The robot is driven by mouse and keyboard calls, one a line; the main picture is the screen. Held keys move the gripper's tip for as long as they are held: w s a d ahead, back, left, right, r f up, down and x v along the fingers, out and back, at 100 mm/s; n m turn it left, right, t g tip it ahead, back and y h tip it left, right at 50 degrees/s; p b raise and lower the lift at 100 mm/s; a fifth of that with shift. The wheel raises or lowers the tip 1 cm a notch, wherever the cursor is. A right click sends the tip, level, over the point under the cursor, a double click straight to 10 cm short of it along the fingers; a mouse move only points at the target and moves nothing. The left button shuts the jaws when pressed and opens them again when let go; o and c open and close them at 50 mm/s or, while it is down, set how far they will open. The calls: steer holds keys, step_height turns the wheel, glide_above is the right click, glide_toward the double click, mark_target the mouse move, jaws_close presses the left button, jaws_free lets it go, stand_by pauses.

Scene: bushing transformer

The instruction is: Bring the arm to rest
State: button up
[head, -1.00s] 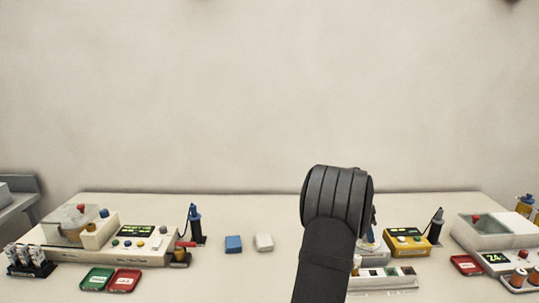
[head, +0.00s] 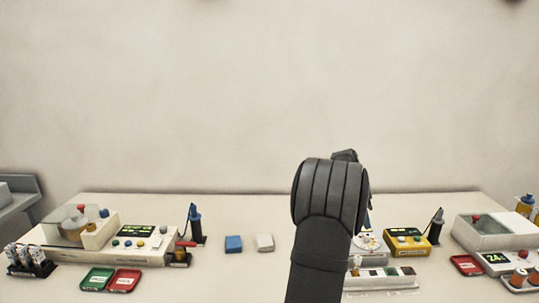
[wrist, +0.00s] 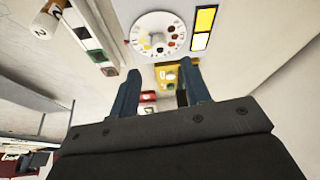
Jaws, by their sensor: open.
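My gripper (wrist: 158,84) shows in the wrist view with its two blue fingers spread apart and nothing between them. A white device with a round dial (wrist: 158,36) lies beyond the fingertips, and a yellow box (wrist: 172,72) shows between and past them. In the head view my dark arm rises from the bottom edge, right of centre, and hides the gripper. The dial device (head: 370,243) is partly hidden behind my arm there, with the yellow box (head: 407,243) to its right.
At left stand a cream console (head: 135,247), a green tray (head: 97,279) and a red tray (head: 124,281). Blue (head: 233,244) and white (head: 264,242) blocks lie mid-table. A grey-white unit (head: 490,232) stands at right. The front middle of the table is clear.

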mark_target(368, 235)
steer(key=w+v, duration=0.1)
steer(key=v, duration=1)
steer(key=x, duration=1.1)
steer(key=s+x, duration=0.1)
steer(key=x, duration=0.5)
steer(key=shift+d+f, duration=0.1)
steer(key=shift+f, duration=0.15)
steer(key=shift+d+f, duration=0.15)
steer(key=shift+f, duration=0.2)
steer(key=n+t, duration=0.1)
steer(key=n, duration=0.2)
steer(key=shift+s+r, duration=0.1)
steer(key=n+t+y, duration=0.1)
steer(key=n, duration=0.2)
steer(key=shift+s+n, duration=0.1)
steer(key=shift+n, duration=0.3)
steer(key=shift+r+t, duration=0.3)
steer(key=v, duration=0.9)
steer(key=shift+r, duration=0.25)
